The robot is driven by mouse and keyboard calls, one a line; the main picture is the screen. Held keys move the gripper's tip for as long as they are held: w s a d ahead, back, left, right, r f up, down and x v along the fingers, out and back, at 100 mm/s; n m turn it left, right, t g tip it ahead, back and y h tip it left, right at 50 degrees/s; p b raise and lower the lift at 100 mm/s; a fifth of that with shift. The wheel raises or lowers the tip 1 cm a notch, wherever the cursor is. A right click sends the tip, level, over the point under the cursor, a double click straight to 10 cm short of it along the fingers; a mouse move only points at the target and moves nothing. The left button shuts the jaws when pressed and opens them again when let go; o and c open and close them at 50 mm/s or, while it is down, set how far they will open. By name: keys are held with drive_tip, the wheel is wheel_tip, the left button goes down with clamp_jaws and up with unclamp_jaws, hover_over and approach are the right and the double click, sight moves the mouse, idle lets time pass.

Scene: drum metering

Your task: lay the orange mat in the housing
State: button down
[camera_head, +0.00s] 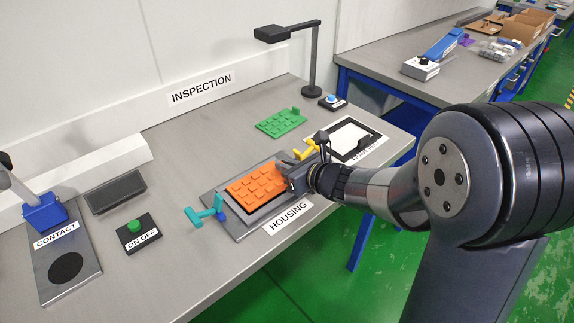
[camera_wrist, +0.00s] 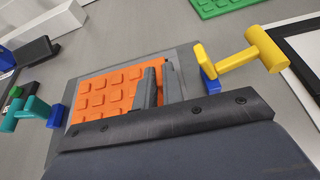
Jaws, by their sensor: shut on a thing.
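The orange mat (camera_head: 257,185) with raised square bumps is at the housing, and also shows in the wrist view (camera_wrist: 97,97). The housing (camera_head: 238,228) is a grey block on a metal plate, behind the HOUSING label. My gripper (camera_head: 286,178) is at the mat's right end. In the wrist view its two fingers (camera_wrist: 152,88) are close together on the mat's edge. The mat looks flat and lined up with the housing; I cannot tell whether it touches the housing floor. My gripper hides the mat's near right part.
A teal clamp handle (camera_head: 205,213) stands left of the housing and a yellow one (camera_head: 305,151) at its right. A green mat (camera_head: 281,122) lies behind. A white framed pad (camera_head: 348,138) is at the right. The ON/OFF button box (camera_head: 137,235) is left.

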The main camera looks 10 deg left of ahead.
drive_tip(key=shift+f+b, duration=0.55)
drive_tip(key=shift+b, duration=0.2)
drive_tip(key=c, duration=1.5)
unclamp_jaws()
drive_tip(key=shift+o, duration=0.2)
drive_tip(key=p+v, duration=0.1)
drive_tip(key=v, duration=0.9)
drive_tip(key=shift+s+d+r, duration=0.15)
drive_tip(key=shift+s+d, duration=0.1)
drive_tip(key=shift+d, duration=0.05)
